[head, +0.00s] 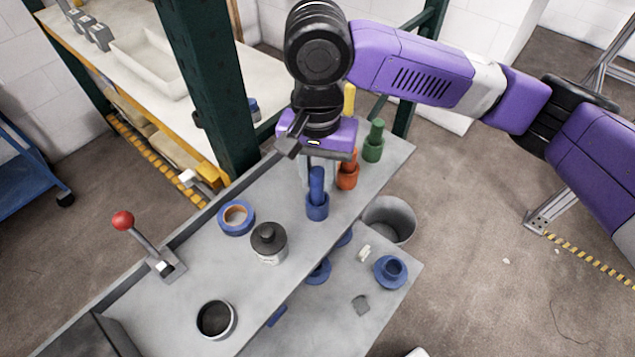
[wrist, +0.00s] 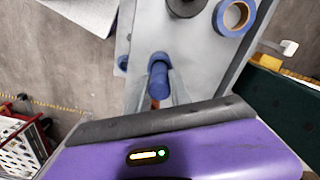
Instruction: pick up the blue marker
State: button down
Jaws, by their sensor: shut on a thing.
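The blue marker (head: 316,187) stands upright at the blue cup-shaped holder (head: 317,210) on the grey shelf. Its lower end meets the holder's mouth; I cannot tell how deep it sits. My gripper (head: 316,182) comes down from above with its fingers shut on the upper part of the marker. The wrist view shows the blue marker (wrist: 158,82) between the two fingers (wrist: 158,92), with the holder's rim (wrist: 159,58) just beyond. The marker's top is partly hidden by my gripper in the head view.
An orange marker in its holder (head: 347,176) stands close to my gripper, with a green one (head: 374,142) behind. A red-knobbed lever (head: 123,221) stands at left.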

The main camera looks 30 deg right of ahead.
notch_tip(320, 180, up, 17)
dwell(0.4)
